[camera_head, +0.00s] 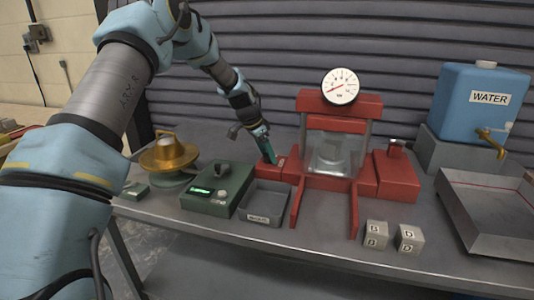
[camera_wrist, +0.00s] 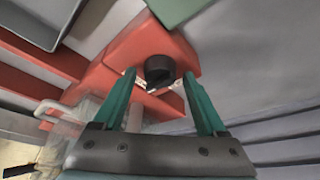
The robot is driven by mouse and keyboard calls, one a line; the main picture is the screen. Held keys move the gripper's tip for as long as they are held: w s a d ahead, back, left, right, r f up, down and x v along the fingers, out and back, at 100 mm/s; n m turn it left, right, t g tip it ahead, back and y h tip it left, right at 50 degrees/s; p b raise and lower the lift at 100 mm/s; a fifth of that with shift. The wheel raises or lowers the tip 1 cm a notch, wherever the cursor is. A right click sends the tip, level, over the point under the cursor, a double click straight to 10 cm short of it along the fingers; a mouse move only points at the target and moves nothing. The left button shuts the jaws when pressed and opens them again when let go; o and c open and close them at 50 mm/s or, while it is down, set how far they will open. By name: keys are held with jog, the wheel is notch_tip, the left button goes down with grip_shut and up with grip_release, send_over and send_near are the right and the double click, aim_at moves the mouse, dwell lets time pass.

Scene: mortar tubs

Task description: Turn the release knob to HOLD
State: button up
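The release knob (camera_wrist: 159,70) is a round black knob on a red block (camera_wrist: 140,42) of the press, seen in the wrist view. White label marks show on both sides of it, too small and covered to read. My gripper (camera_wrist: 159,76) is open, its teal fingertips apart on either side of the knob; whether they touch it I cannot tell. In the head view my gripper (camera_head: 269,160) points down at the red block (camera_head: 264,171) left of the press, and the knob is hidden there.
The red press (camera_head: 326,112) carries a round dial gauge (camera_head: 340,87) and a clear guard (camera_head: 333,153). Left of it are a grey bin (camera_head: 262,205) and a green box (camera_head: 215,187) with a lit display. Marked cubes (camera_head: 376,235) stand near the bench's front edge.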

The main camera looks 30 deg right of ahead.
grip_shut()
dwell(0.4)
jog(key=shift+n, duration=0.3)
jog(key=n+b, duration=0.1)
jog(key=n+t+b, duration=0.1)
jog(key=n, duration=0.1)
jog(key=shift+s+d+t, duration=0.1)
jog(key=shift+s+t, duration=0.05)
jog(key=shift+t, duration=0.15)
jog(key=n+t+y+b, duration=0.1)
jog(key=n, duration=0.3)
jog(key=shift+s+d+n, duration=0.1)
jog(key=shift+s+n, duration=0.05)
jog(key=shift+n, duration=0.25)
jog(key=n, duration=0.2)
jog(key=n+t+y, duration=0.1)
jog(key=n, duration=0.1)
jog(key=shift+d+n+y, duration=0.1)
jog(key=shift+n+y, duration=0.2)
jog(key=n+y, duration=0.1)
jog(key=n, duration=0.1)
jog(key=n+p, duration=0.1)
jog(key=n, duration=0.1)
jog(key=shift+n+t+y, duration=0.4)
